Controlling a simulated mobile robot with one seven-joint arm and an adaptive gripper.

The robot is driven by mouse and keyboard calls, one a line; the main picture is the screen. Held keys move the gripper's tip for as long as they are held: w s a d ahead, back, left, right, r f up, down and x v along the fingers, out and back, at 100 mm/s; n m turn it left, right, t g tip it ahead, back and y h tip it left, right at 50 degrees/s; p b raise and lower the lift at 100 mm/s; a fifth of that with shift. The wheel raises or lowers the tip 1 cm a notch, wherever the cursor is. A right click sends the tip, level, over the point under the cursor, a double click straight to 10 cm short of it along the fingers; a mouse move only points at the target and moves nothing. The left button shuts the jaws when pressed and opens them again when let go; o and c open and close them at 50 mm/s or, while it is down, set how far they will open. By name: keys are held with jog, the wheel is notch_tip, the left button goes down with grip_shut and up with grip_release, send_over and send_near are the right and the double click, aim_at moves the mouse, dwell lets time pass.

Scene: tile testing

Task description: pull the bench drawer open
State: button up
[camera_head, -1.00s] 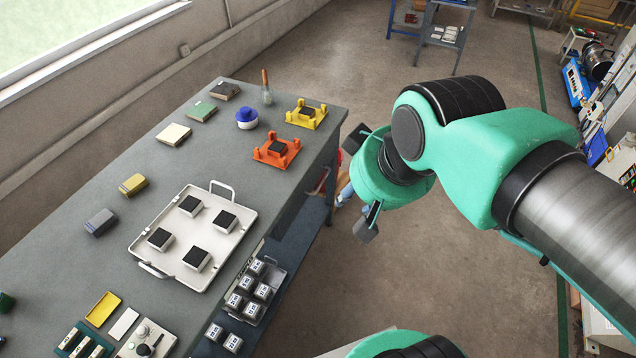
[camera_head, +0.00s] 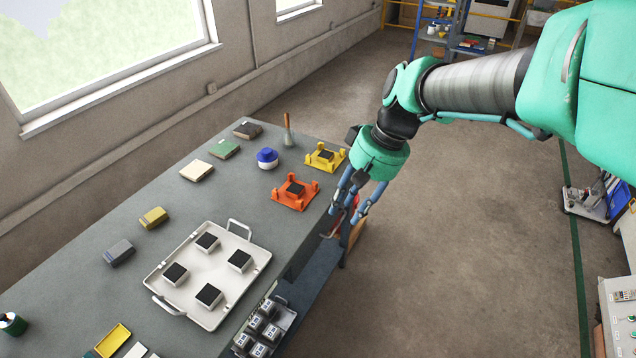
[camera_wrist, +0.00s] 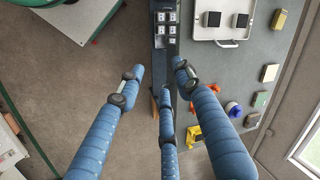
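The grey bench (camera_head: 190,240) runs along the left of the head view. Its drawer front is on the aisle side, seen steeply and mostly hidden by my fingers. A thin handle-like bar (camera_head: 328,234) shows low beside the fingers; I cannot tell for sure that it is the drawer's. My gripper (camera_head: 346,214) has blue jointed fingers and hangs at the bench's front edge near the orange fixture. In the wrist view my gripper (camera_wrist: 157,78) has its fingers spread, with the bench edge between them. It is open; I see nothing held, and contact with the handle cannot be told.
On the bench top are an orange fixture (camera_head: 296,192), a yellow fixture (camera_head: 325,157), a blue-lidded jar (camera_head: 267,158) and a white tray (camera_head: 208,275) with dark-topped blocks. A lower rack (camera_head: 266,328) holds labelled blocks. The floor (camera_head: 450,270) right of the bench is clear.

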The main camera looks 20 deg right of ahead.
jog(key=w+d+f+m+y+p, duration=0.1)
jog(key=w+d+f+y, duration=0.15)
jog(key=w+f, duration=0.3)
jog(key=w+d+f+g+y+p, duration=0.1)
jog(key=w+d+f+y, duration=0.1)
jog(key=w+d+f, duration=0.4)
jog(key=w+d+f+m+y+p, duration=0.1)
jog(key=w+f+y, duration=0.1)
jog(key=w+f, duration=0.4)
jog(key=w+d+f+m+t+y, duration=0.1)
jog(key=w+d+f+t, duration=0.1)
jog(key=d+f, duration=0.2)
jog(key=w+d+f+m+t+y+p, duration=0.1)
jog(key=d+f, duration=0.4)
jog(key=f, duration=0.6)
jog(key=w+d+f+m+t+y, duration=0.1)
jog(key=w+d+f+t+y, duration=0.1)
jog(key=w+d+f, duration=0.2)
notch_tip(320, 180, down, 4)
jog(key=shift+d+r+t+y+p, duration=0.1)
jog(key=shift+d+t+y+p, duration=0.1)
jog(key=shift+t+y+p, duration=0.2)
jog(key=b+x, duration=0.1)
jog(key=x, duration=1.2)
jog(key=shift+w+a+b, duration=0.15)
jog(key=shift+a+b, duration=0.15)
jog(key=shift+a, duration=0.1)
jog(key=shift+c, duration=0.3)
grip_shut()
